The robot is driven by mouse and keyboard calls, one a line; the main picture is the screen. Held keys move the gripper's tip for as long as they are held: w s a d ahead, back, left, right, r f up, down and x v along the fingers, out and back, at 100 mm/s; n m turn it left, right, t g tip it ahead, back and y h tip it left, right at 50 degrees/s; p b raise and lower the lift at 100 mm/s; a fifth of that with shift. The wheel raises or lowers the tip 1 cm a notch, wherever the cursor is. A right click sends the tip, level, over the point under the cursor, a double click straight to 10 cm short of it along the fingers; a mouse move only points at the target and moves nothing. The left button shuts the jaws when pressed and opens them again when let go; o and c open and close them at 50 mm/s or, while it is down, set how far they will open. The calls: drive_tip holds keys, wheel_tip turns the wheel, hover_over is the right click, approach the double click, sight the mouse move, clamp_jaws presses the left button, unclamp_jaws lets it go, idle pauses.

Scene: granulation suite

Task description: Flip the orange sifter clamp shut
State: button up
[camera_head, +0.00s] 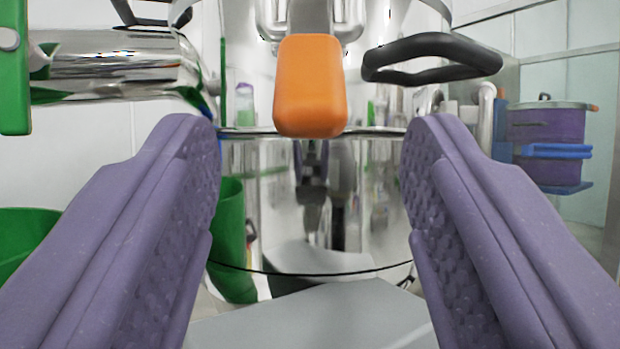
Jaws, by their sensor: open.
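The orange sifter clamp (310,86) shows as a rounded orange handle in the upper middle of the view, below a grey metal bracket and in front of a shiny steel vessel (280,200). My gripper (312,135) is open and empty, with a purple padded finger on each side. The clamp lies between the two fingertips in the picture, a little above their line, and neither finger touches it. How far ahead of the fingertips it is, I cannot tell. The clamp's hinge is not clearly visible.
A black loop handle (432,52) is at the upper right of the clamp. A steel pipe (115,65) with a green part (14,70) is at left. A green bin (228,235) stands behind the left finger. A purple pot (546,143) sits on a blue holder at right.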

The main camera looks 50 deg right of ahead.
drive_tip(key=shift+v, duration=0.85)
drive_tip(key=shift+c, duration=0.4)
drive_tip(key=c, duration=0.7)
drive_tip(key=r+g+y+p, duration=0.1)
drive_tip(key=r+p, duration=0.1)
drive_tip(key=r, duration=0.1)
drive_tip(key=w+d+r+g+y+p, duration=0.1)
drive_tip(key=r+g+p, duration=0.1)
drive_tip(key=r+p, duration=0.1)
drive_tip(key=r+g+y+p, duration=0.1)
drive_tip(key=r+p, duration=0.2)
drive_tip(key=r, duration=0.1)
drive_tip(key=shift+w+d+m+g+y, duration=0.25)
drive_tip(key=shift+w+m+g+y, duration=0.05)
drive_tip(key=shift+w+g, duration=0.1)
clamp_jaws()
drive_tip(key=g+y+p, duration=0.5)
drive_tip(key=y+p, duration=0.1)
drive_tip(key=p, duration=0.1)
approach(310, 70)
drive_tip(key=b+x, duration=0.4)
drive_tip(key=x, duration=0.1)
drive_tip(key=shift+d+f, duration=0.15)
drive_tip(key=shift+f, duration=0.1)
drive_tip(key=shift+w+d+f+b, duration=0.3)
drive_tip(key=shift+w+d+f, duration=0.05)
drive_tip(key=shift+w+d, duration=0.15)
